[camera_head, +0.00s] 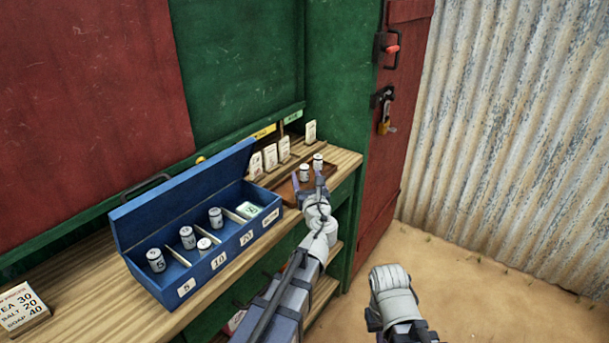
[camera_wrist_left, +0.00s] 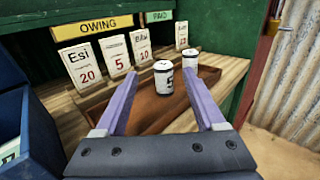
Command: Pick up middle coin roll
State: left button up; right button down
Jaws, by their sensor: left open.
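Two white coin rolls with dark marks stand upright on a brown tray (camera_head: 286,191) on the counter: a nearer roll (camera_head: 304,173) and a farther roll (camera_head: 318,161). My left gripper (camera_head: 309,184) is open at the tray. In the left wrist view the nearer roll (camera_wrist_left: 163,82) shows between the purple fingers, toward their tips, with no finger visibly closed on it. The farther roll (camera_wrist_left: 190,68) shows just behind the right fingertip, partly covered. Which roll is the middle one I cannot tell. My right gripper is not visible; only part of that arm shows.
An open blue cash box (camera_head: 205,267) stands left of the tray, with several rolls in its compartments. Upright number cards (camera_head: 270,157) stand behind the tray, under an "OWING" sign (camera_wrist_left: 92,26).

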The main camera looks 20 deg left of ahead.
aim_at(305, 170)
pick_arm(q)
jog(key=x, duration=0.5)
jog(key=shift+w+d+f+b, duration=0.1)
jog(key=shift+d+f+b, duration=0.15)
jog(key=shift+f+b, duration=0.1)
grip_shut()
dwell(0.3)
